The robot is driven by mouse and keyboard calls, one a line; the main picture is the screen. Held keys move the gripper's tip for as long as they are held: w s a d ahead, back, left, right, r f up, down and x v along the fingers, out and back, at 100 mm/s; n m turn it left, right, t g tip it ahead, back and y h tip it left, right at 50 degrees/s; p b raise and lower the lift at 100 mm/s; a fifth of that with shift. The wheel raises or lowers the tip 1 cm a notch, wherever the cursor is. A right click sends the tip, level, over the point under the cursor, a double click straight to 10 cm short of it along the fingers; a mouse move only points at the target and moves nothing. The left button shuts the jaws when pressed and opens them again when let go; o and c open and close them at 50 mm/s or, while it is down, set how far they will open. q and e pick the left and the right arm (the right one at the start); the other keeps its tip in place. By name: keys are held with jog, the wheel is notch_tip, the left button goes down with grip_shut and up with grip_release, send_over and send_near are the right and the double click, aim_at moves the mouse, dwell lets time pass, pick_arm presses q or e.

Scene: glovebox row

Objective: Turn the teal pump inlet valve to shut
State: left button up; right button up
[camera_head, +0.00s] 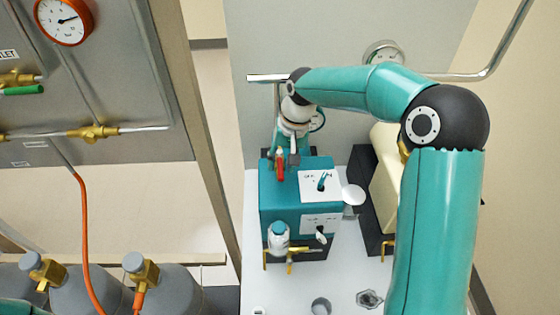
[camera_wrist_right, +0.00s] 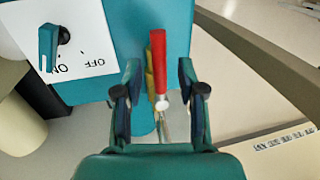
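The teal pump (camera_head: 282,203) stands on a white bench, and its teal side also shows in the wrist view (camera_wrist_right: 190,18). Its inlet valve has a red lever handle (camera_head: 280,166) at the pump's back left top. In the right wrist view the red handle (camera_wrist_right: 158,60) lies roughly in line with the brass body and thin pipe by it. My right gripper (camera_head: 289,158) points down at the handle. In the wrist view the right gripper (camera_wrist_right: 158,80) is open, one finger on each side of the handle, with visible gaps. My left gripper is not in view.
A white ON/OFF plate with a teal switch (camera_head: 322,181) is on the pump top. A cream-and-black unit (camera_head: 384,180) stands close on the right. A metal rail (camera_head: 460,77) and a gauge (camera_head: 384,53) are behind. Gas cylinders (camera_head: 172,290) stand at lower left.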

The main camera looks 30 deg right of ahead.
grip_shut()
